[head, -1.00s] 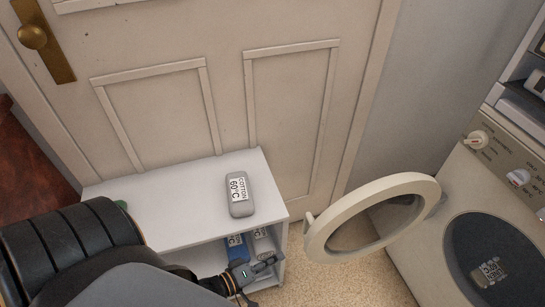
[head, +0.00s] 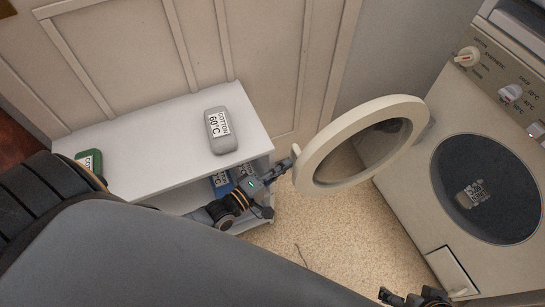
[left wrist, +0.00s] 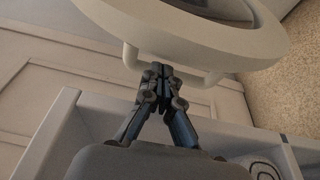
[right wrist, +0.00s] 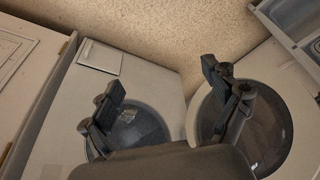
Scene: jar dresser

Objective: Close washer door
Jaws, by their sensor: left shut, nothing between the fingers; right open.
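The washer door (head: 312,163), a cream ring with a dark glass centre, stands open, swung out to the left of the washer (head: 429,215). The washer's round opening (head: 487,188) is dark, with a labelled grey item inside. My left gripper (head: 288,166) is shut and empty, its tips close to the door's outer left edge. In the left wrist view the shut fingertips (left wrist: 158,68) are near the door's rim (left wrist: 190,45) and its handle; contact cannot be told. My right gripper (right wrist: 160,75) is open and empty; it shows at the bottom right of the head view (head: 415,297).
A white shelf unit (head: 150,150) stands left of the door, with a grey COTTON 60°C container (head: 230,130) and a green container (head: 90,163) on top. Blue and white items sit inside it. Carpet floor (head: 315,225) lies clear between shelf and washer.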

